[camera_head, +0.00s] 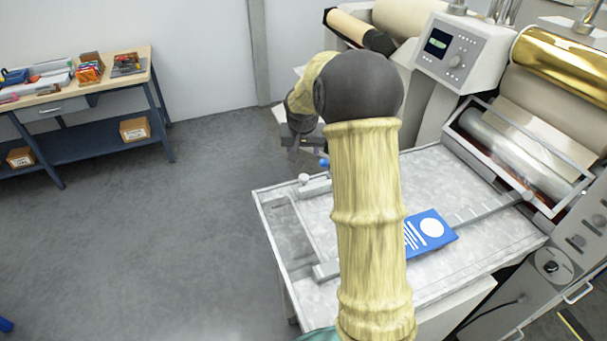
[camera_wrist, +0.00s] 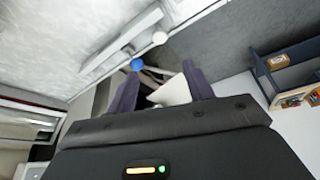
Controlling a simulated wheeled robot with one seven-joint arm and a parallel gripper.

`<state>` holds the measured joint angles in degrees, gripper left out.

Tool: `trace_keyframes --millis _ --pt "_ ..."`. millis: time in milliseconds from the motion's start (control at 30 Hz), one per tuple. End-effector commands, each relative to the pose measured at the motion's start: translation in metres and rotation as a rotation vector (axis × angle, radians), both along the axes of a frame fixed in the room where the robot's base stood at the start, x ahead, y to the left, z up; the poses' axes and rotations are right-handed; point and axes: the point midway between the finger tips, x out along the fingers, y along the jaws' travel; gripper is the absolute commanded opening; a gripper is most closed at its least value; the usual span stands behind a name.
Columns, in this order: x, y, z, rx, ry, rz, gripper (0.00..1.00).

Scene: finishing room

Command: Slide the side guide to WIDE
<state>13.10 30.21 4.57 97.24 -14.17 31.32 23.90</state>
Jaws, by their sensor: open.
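A pale bar that looks like the side guide (camera_wrist: 124,36) lies on the grey metal feed table (camera_head: 310,212), near its edge. A white knob (camera_head: 304,178) and a blue ball knob (camera_head: 324,163) sit by the table's far left corner. The white knob (camera_wrist: 160,38) and blue knob (camera_wrist: 137,65) also show in the wrist view, ahead of my fingers. My gripper (camera_wrist: 162,86) is open and nothing shows held between its dark fingers. In the head view it is small, beyond the table's far left edge. My arm hides the middle of the table. No WIDE marking is readable.
A blue printed sheet (camera_head: 432,232) lies on the table beside a grey bar (camera_head: 490,208). Rollers and a control panel (camera_head: 448,52) stand at the right. A workbench (camera_head: 60,95) with supplies stands far left. The floor between is clear.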

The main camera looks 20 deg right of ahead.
Motion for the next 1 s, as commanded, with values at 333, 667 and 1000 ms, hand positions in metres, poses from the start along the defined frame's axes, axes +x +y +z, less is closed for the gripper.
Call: trace_keyframes --millis 333,667,1000 --pt "0.018 -0.008 -0.049 0.002 0.005 0.001 0.52" --pt "0.035 -0.015 -0.094 0.001 0.004 0.001 0.52" --pt "0.051 -0.021 -0.135 0.001 0.003 0.001 0.52"
